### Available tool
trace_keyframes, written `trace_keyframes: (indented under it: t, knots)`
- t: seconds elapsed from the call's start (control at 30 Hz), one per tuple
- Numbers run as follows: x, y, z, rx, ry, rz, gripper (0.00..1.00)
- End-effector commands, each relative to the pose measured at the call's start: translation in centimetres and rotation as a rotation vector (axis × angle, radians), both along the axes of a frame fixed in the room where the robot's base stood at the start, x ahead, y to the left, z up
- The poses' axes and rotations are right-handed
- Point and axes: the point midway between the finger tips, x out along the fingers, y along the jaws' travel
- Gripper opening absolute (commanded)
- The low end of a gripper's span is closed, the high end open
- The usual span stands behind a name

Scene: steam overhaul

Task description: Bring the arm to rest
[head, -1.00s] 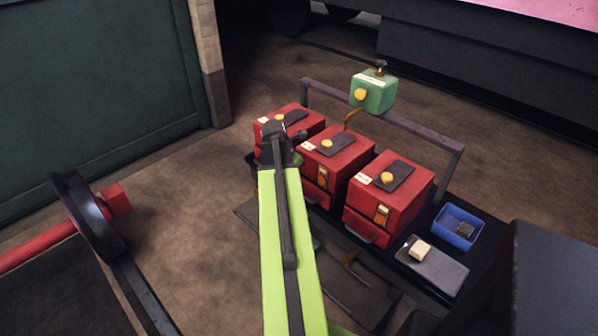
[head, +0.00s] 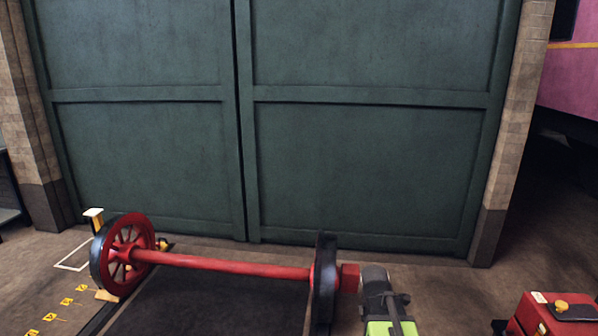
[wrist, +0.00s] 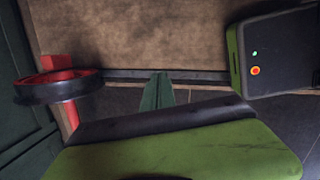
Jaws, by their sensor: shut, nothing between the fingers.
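My gripper (wrist: 158,90) shows in the wrist view as a dark green wedge at the centre, its fingers together with nothing between them. Below it lie green and black parts that look like my own body. In the head view, part of my arm (head: 385,305) shows low, right of centre, in lime green and dark grey. It appears folded in close, and the fingers cannot be made out there.
A red wheelset (head: 230,265) with dark-rimmed wheels stands on the floor before big green doors (head: 370,165). A red box (head: 555,315) with a yellow knob is at the lower right. A brick pillar (head: 510,130) flanks the doors.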

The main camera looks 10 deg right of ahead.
Motion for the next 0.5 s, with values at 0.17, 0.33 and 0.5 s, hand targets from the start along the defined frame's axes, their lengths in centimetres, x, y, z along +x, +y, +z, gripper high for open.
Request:
trace_keyframes:
  t: [0.17,0.33,0.5]
  knots:
    - [-2.6,12.1,0.7,0.157,-0.026,-0.479,0.00]
    - [-4.9,13.9,0.4,0.233,-0.025,-1.061,0.00]
    - [-5.5,14.3,0.4,0.241,-0.035,-1.417,0.00]
